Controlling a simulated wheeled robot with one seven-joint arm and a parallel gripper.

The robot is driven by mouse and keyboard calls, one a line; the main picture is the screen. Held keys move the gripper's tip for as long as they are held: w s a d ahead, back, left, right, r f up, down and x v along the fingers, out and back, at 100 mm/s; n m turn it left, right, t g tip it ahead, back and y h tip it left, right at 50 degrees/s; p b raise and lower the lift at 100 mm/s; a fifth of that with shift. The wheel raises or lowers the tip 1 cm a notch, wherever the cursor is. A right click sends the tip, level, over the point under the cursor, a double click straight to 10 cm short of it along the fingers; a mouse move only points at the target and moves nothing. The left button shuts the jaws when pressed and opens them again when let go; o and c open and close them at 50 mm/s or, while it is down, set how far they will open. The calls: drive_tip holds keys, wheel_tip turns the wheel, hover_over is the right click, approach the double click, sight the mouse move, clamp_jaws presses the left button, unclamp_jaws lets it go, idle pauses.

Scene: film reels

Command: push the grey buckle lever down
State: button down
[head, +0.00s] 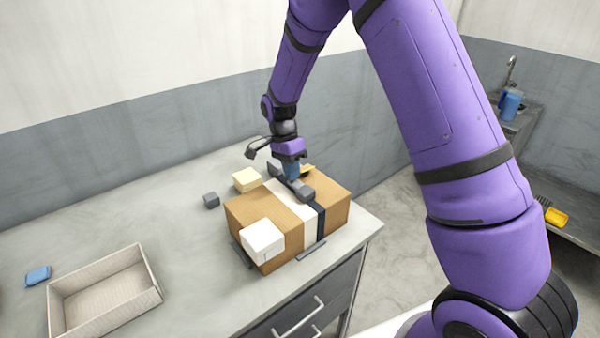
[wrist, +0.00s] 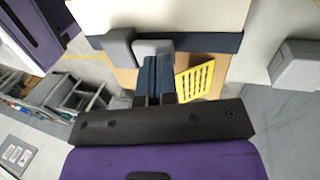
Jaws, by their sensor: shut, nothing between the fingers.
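The grey buckle lever (head: 302,190) sits on top of a brown cardboard box (head: 340,192), over a white strap (head: 309,232) and a dark strap. In the wrist view, grey buckle parts (wrist: 119,47) show just beyond the fingers. My gripper (head: 292,172) points down over the buckle with its blue fingers closed together and nothing between them. The fingertips (wrist: 157,62) look very close to the grey part. I cannot tell whether they touch. My fingers hide part of the buckle in the head view.
A white block (head: 262,238) is at the box's near left corner. An empty tray (head: 156,282) and a blue item (head: 38,275) lie farther left. A yellow slotted piece (wrist: 195,80) is beside my fingers.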

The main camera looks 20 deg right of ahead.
drive_tip(key=shift+w+f, duration=0.15)
drive_tip(key=shift+f, duration=0.05)
idle(0.7)
